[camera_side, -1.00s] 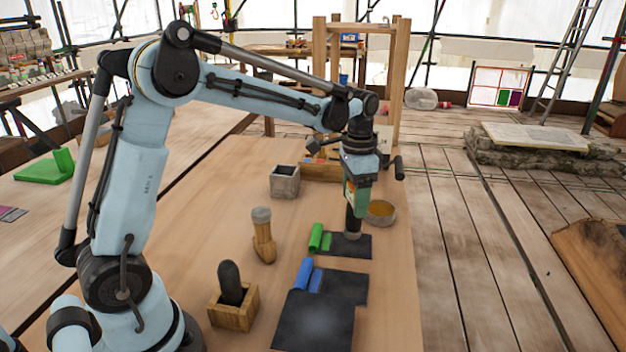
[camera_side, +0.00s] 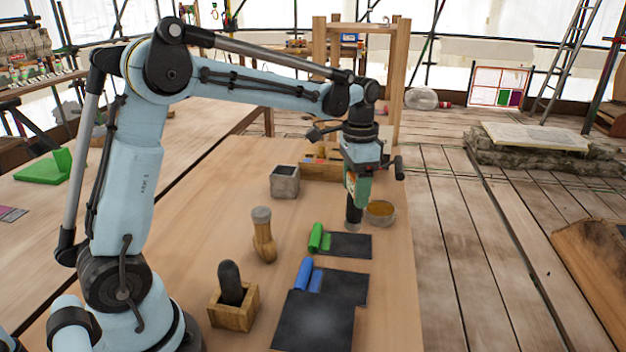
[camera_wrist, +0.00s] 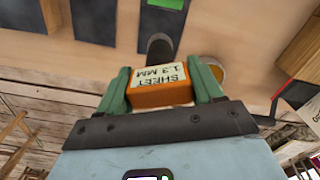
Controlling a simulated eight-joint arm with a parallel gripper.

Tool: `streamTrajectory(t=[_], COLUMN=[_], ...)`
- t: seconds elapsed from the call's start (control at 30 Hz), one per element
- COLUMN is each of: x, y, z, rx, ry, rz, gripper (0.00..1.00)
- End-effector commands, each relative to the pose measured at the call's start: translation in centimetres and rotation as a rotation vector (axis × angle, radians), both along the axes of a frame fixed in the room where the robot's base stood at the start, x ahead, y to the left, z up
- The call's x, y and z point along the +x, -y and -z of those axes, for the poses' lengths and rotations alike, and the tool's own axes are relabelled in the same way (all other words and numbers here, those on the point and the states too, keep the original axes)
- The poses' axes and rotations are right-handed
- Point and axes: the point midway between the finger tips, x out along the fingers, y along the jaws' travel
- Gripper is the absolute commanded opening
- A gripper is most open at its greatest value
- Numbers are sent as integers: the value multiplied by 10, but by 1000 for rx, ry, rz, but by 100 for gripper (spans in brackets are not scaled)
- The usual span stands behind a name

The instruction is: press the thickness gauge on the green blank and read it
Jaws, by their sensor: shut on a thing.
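My gripper (camera_side: 359,188) is shut on the thickness gauge, whose dark cylindrical foot (camera_side: 354,214) points down. In the wrist view the green fingers (camera_wrist: 162,88) clasp the gauge's orange body (camera_wrist: 160,95). Its pale face reads "SHEET 1.3 MM", upside down. The green blank is a dark sheet (camera_side: 352,246) with a green roll (camera_side: 316,237) and green strip at its left end. The gauge foot is just above the sheet's far edge, seemingly clear of it. In the wrist view the sheet (camera_wrist: 160,28) lies near the foot (camera_wrist: 160,48).
A blue-marked dark sheet (camera_side: 345,287) and a large dark sheet (camera_side: 312,325) lie nearer. A bowl of amber stuff (camera_side: 380,212) is close beside the gauge. A wooden tool (camera_side: 264,235), a grey box (camera_side: 285,182) and a wooden holder (camera_side: 234,312) stand left.

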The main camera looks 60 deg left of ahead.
Motion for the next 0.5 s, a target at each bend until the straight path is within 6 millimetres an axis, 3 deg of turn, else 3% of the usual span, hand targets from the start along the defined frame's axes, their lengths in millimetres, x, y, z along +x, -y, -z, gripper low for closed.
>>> streamTrajectory(t=[0.5], x=[0], y=[0], z=[24], rx=[0], ry=[0], rz=[0], gripper=[24])
